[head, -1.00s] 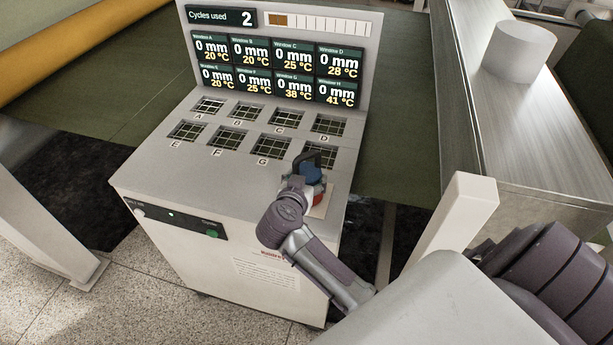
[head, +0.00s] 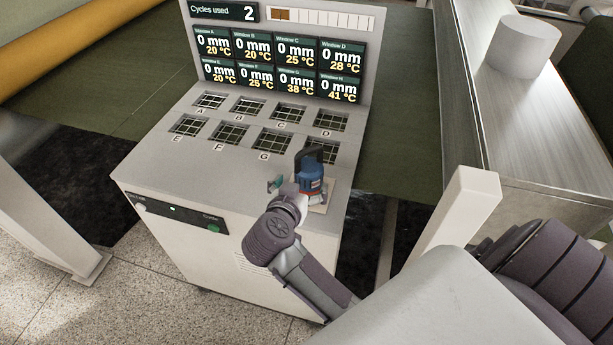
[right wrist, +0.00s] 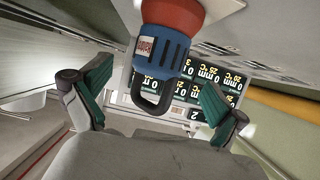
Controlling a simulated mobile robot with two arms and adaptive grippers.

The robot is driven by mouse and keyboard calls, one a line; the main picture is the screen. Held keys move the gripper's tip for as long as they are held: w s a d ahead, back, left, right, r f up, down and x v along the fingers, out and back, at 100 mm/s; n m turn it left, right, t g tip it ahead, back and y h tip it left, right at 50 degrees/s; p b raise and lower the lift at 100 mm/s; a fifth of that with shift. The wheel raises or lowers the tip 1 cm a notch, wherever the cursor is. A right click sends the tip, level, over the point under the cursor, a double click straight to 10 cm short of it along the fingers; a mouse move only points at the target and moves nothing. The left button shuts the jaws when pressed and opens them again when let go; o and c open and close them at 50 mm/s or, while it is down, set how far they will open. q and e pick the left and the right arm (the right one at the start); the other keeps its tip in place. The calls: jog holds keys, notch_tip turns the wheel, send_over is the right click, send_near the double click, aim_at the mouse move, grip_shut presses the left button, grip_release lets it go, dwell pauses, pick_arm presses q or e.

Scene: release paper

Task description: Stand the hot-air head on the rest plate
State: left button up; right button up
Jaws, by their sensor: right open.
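The hot-air head (head: 311,182) has a blue body and a dark loop handle on top. It stands upright at the right front of the white machine's top, over the pale rest plate (head: 322,209). In the right wrist view its red collar (right wrist: 172,14) meets the pale plate. My right gripper (head: 284,186) is beside the head, on its near left side. In the right wrist view the teal-padded fingers (right wrist: 150,98) are spread wide, with the handle between them and clear of both. The wrist hides the head's lower part in the head view. My left gripper is out of view.
Several gridded windows (head: 229,133) lie across the machine's top, close behind and left of the head. A display panel (head: 280,60) rises at the back. A metal bench with a pale cylinder (head: 522,46) stands at right, with a white post (head: 458,215) nearer.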

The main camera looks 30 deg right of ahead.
jog(key=v, duration=0.5)
jog(key=shift+s+a+r, duration=0.15)
jog(key=shift+s+a, duration=0.05)
jog(key=shift+a, duration=0.05)
dwell(2.0)
